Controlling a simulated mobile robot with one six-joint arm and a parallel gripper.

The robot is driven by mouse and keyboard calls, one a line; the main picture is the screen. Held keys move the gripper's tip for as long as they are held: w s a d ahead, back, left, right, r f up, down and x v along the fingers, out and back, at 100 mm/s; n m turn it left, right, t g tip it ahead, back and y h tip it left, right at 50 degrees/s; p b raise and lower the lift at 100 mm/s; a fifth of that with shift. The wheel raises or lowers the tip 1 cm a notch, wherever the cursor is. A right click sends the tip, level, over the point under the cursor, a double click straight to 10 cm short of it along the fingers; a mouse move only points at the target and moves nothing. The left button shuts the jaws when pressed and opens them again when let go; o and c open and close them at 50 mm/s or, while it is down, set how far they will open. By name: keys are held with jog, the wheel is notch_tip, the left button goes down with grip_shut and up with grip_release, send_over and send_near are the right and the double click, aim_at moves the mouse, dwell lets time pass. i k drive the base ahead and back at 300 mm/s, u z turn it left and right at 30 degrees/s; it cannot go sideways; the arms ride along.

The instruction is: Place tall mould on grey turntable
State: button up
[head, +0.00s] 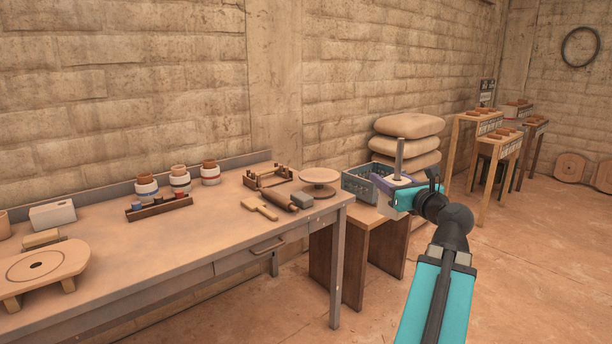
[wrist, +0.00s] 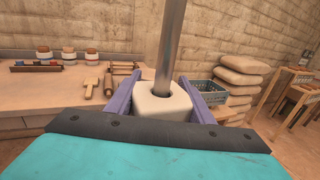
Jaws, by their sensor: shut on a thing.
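My gripper (head: 393,192) is at the right of the head view, off the table's right end. Its purple fingers are shut on a pale block, the tall mould (wrist: 163,103), with a grey metal rod (head: 399,155) rising from its top. The rod leans slightly in the wrist view and runs out of the top of that frame. A round turntable (head: 319,175), greyish tan on a low foot, stands at the table's right back corner, left of my gripper. Its top looks bare.
A blue crate (head: 362,184) on a low brown stand is behind my gripper. Stacked sacks (head: 408,145) are beyond.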

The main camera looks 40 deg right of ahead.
aim_at(319, 174)
jog(key=i, duration=1.25)
jog(key=z, duration=0.05)
